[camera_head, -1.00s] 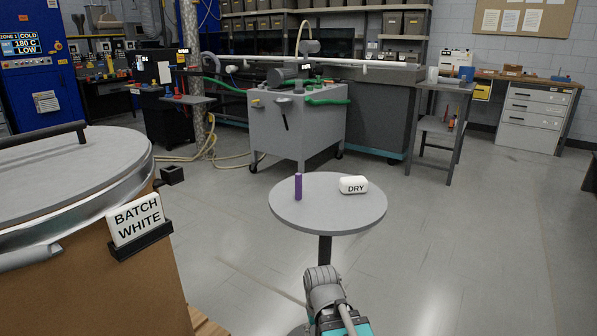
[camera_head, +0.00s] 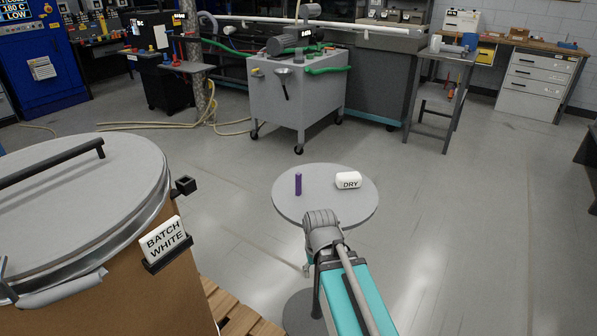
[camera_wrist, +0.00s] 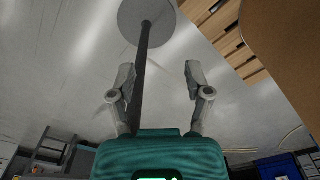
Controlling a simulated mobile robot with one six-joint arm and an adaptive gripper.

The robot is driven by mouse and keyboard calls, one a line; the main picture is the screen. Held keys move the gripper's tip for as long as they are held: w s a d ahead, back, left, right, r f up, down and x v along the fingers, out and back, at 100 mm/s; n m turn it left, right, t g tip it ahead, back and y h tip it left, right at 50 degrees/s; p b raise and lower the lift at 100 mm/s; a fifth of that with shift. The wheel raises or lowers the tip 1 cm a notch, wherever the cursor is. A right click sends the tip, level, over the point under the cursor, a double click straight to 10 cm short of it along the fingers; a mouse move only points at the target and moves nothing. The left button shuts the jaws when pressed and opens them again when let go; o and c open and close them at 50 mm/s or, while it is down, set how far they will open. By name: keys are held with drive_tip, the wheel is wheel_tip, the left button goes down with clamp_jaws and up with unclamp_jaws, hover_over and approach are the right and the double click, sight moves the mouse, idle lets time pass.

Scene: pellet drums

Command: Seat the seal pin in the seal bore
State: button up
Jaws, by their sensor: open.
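A purple upright pin (camera_head: 298,184), which looks like the seal pin, stands on the left part of a round grey table (camera_head: 325,211). In the wrist view my gripper (camera_wrist: 159,72) is open, its two fingers apart with nothing between them. The thin table post and a round grey disc (camera_wrist: 147,12) show beyond the fingers in that view. In the head view my arm is at the table's near edge, and the fingers are not clearly visible there. I cannot make out the seal bore for certain.
A white block marked DRY (camera_head: 348,180) sits on the table's right side. A large lidded drum (camera_head: 75,210) with a BATCH WHITE sign (camera_head: 163,241) stands at left on a wooden pallet (camera_head: 236,309). A grey wheeled machine (camera_head: 299,97) stands behind. The floor at right is clear.

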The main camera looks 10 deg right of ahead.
wheel_tip(320, 180, up, 15)
drive_tip(key=w+p, duration=0.2)
drive_tip(key=p, duration=1.2)
wheel_tip(320, 180, up, 15)
drive_tip(key=m+p, duration=0.9)
drive_tip(key=p, duration=0.6)
hover_over(298, 174)
drive_tip(key=shift+m, duration=0.3)
drive_tip(key=shift+s+f+b, duration=0.1)
drive_tip(key=shift+f+b, duration=0.05)
drive_tip(key=shift+b, duration=0.2)
wheel_tip(298, 174, down, 8)
drive_tip(key=b, duration=0.8)
drive_tip(key=shift+f, duration=0.2)
